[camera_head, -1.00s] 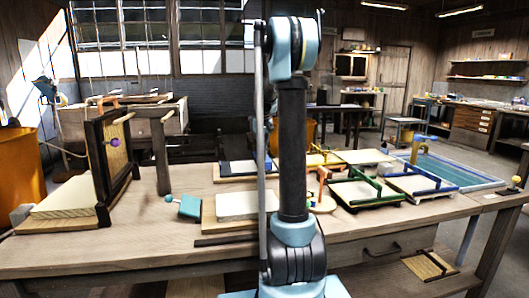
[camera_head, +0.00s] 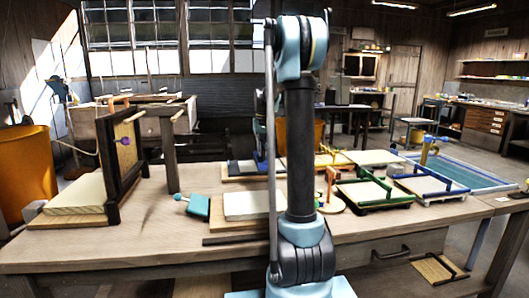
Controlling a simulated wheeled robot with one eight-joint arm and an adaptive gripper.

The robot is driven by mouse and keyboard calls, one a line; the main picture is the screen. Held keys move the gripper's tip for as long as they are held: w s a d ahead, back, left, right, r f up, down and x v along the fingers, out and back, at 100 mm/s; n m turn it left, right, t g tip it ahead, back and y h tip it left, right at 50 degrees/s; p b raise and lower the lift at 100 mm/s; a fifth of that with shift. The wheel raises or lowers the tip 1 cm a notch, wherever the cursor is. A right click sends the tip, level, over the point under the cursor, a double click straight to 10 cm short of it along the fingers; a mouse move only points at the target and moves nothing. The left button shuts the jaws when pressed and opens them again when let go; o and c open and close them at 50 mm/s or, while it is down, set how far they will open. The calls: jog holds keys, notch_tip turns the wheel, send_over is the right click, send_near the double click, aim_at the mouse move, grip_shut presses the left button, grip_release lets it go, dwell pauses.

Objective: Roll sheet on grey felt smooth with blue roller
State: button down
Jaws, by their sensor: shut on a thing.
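A grey felt (camera_head: 234,166) lies on a pale board at the back middle of the bench. A small dark-blue piece (camera_head: 262,157), which looks like the blue roller, shows at the right of the felt, beside my arm. My gripper is mostly hidden behind my arm there, shut on the roller as far as shows. I cannot tell if the roller touches the sheet.
A white stack (camera_head: 250,205) on a board and a teal tool (camera_head: 198,206) lie nearer. A dark upright frame (camera_head: 113,170) stands left. Green-framed (camera_head: 375,194) and blue-framed (camera_head: 430,187) moulds stand right, before a water vat (camera_head: 475,176). Bare bench lies front left.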

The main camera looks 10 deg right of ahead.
jog(key=shift+a, duration=4.9)
notch_tip(320, 180, up, 7)
jog(key=shift+f, duration=0.1)
